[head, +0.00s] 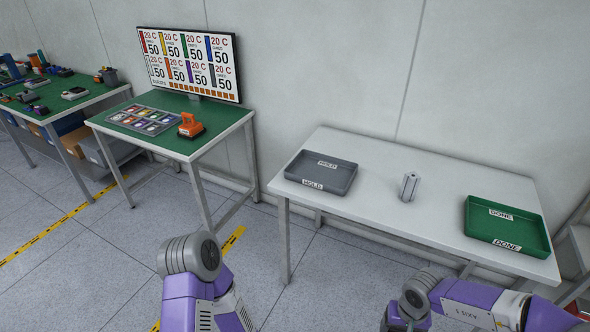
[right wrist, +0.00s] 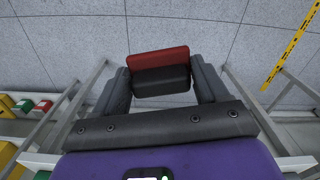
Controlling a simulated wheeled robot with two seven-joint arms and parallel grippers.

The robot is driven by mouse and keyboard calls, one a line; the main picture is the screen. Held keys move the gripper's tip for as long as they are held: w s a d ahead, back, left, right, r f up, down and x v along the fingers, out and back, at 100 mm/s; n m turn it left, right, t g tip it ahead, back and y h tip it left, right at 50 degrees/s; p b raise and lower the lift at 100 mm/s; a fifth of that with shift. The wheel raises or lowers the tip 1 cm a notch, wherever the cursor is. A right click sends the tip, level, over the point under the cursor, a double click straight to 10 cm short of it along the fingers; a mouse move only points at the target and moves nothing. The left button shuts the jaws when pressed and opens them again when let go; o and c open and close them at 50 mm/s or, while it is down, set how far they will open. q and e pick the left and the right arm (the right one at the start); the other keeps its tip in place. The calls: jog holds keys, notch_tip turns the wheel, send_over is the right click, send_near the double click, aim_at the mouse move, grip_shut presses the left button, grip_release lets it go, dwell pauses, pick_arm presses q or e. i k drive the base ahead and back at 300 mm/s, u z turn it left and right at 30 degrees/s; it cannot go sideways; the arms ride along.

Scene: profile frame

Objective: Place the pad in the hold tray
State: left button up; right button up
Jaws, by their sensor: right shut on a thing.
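The grey hold tray (head: 340,179) sits at the left end of the white table in the head view. It is empty and bears HOLD labels. The pad (right wrist: 160,73), red on one side and black on the other, is between the fingers of my right gripper (right wrist: 161,82) in the right wrist view. That gripper is shut on it, above the floor. The pad cannot be made out in the head view, where my right arm (head: 465,302) is low in front of the table. My left arm (head: 195,282) shows, but its gripper is out of view.
A grey profile (head: 409,187) stands upright mid-table. A green DONE tray (head: 522,228) is at the table's right end. A green-topped table (head: 205,142) with a screen (head: 190,62), a compartment tray (head: 141,119) and an orange tool (head: 190,126) is at left.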

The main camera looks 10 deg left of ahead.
aim_at(322, 175)
jog(key=u, duration=0.7)
jog(key=i, duration=0.65)
jog(key=u, duration=0.35)
